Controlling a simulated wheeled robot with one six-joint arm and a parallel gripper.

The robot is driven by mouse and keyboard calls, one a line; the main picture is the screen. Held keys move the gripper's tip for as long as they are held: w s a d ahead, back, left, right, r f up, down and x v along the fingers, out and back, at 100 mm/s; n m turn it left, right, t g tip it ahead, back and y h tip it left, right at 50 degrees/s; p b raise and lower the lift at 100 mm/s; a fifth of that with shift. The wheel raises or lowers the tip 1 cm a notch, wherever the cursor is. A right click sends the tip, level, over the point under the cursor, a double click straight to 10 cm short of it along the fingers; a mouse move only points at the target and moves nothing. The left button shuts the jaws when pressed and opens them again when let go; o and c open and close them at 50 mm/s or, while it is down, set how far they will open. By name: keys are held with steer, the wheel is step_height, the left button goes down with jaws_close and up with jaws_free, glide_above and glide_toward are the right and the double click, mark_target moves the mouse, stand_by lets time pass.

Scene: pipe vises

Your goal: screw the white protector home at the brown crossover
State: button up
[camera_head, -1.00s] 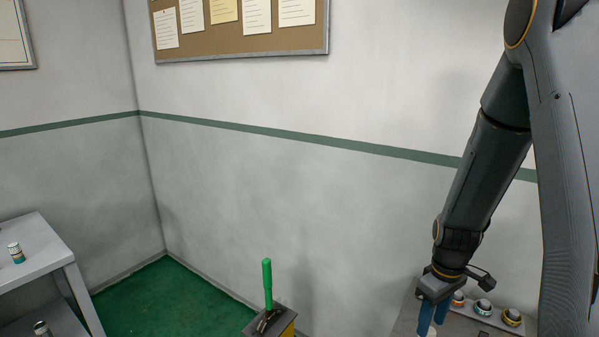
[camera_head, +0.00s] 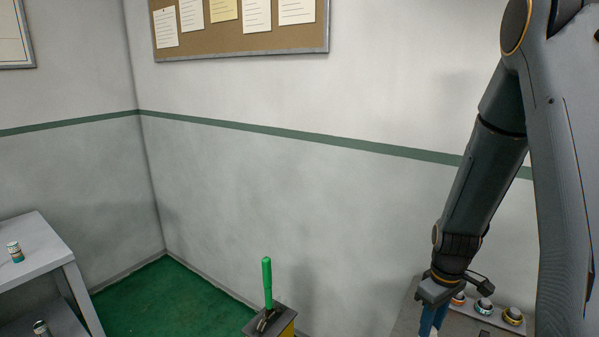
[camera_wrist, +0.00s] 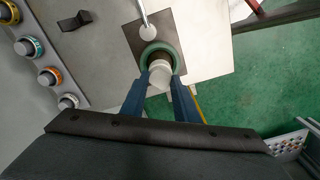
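The white protector (camera_wrist: 160,73) is a short white cylinder between the two blue fingers of my gripper (camera_wrist: 162,81) in the wrist view. The fingers lie against its two sides. Its far end is over a round green-rimmed fitting (camera_wrist: 174,50). A dark brown part, perhaps the brown crossover, shows just inside that rim; the protector and fingers partly cover it, and I cannot tell how deep the protector sits.
Several ringed caps stand in a row at the left of the wrist view, including a teal one (camera_wrist: 27,46). A black block (camera_wrist: 75,20) lies nearby. A pale rod (camera_wrist: 147,22) reaches the green fitting. A green-handled lever (camera_head: 267,283) stands apart at the head view's bottom.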

jaws_close()
steer(key=m, duration=0.6)
steer(key=shift+p, duration=0.35)
steer(key=m, duration=0.8)
steer(key=shift+m, duration=0.4)
steer(key=shift+m, duration=0.5)
steer(key=m, duration=1.2)
steer(key=shift+m, duration=0.4)
